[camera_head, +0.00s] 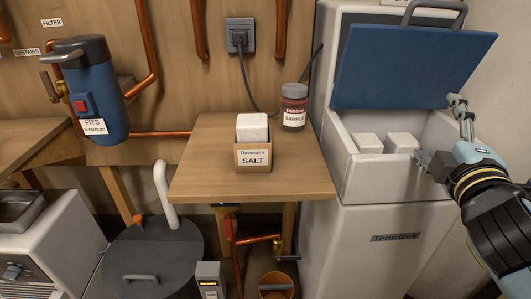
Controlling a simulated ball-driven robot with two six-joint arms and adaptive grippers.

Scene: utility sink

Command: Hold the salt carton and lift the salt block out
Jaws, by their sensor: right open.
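The brown salt carton (253,157) stands upright on the small wooden table, its "SALT" label facing me. A white salt block (252,124) sits in it, with its top sticking up above the carton's rim. My right gripper (441,132) is open and empty at the right, by the open white chest. One finger is near the chest's right rim and the other is higher up; it is well away from the carton. My left gripper is not in view.
The sample jar (293,107) stands behind and right of the carton. The table's (205,180) left part and front are clear.

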